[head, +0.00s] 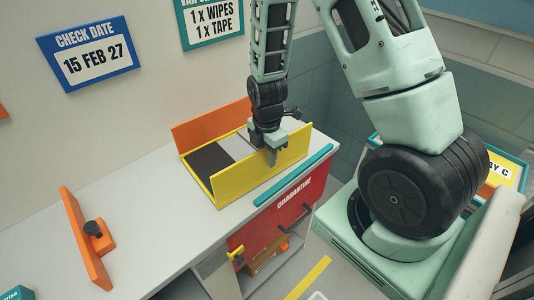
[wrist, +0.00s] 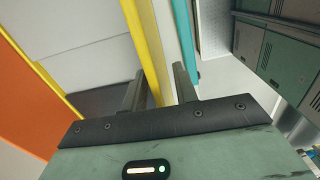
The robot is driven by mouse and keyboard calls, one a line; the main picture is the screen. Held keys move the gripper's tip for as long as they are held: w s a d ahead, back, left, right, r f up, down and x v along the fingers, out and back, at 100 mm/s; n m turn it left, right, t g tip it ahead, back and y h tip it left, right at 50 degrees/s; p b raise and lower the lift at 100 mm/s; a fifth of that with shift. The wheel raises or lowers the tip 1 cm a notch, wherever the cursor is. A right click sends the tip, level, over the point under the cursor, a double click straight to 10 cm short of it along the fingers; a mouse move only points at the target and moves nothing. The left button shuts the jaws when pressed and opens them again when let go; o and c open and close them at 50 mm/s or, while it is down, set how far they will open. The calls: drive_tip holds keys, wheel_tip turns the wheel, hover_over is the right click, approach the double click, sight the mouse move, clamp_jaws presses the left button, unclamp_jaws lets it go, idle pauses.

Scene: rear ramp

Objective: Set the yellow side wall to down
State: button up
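The yellow side wall (head: 238,182) stands upright along the near side of a low box on the counter in the head view. In the wrist view the yellow side wall (wrist: 146,40) runs away from the camera between my fingers. My gripper (head: 272,158) points down at the wall's top edge, right of its middle. In the wrist view my gripper (wrist: 160,92) is open, with one finger on each side of the wall. A gap shows by the right finger; whether the left finger touches is unclear.
An orange wall (head: 208,122) stands upright at the box's back. A teal bar (head: 293,175) lies along the counter's front edge, close to the yellow wall. A red drawer front (head: 270,220) is below.

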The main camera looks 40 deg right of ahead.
drive_tip(key=shift+c, duration=0.3)
clamp_jaws()
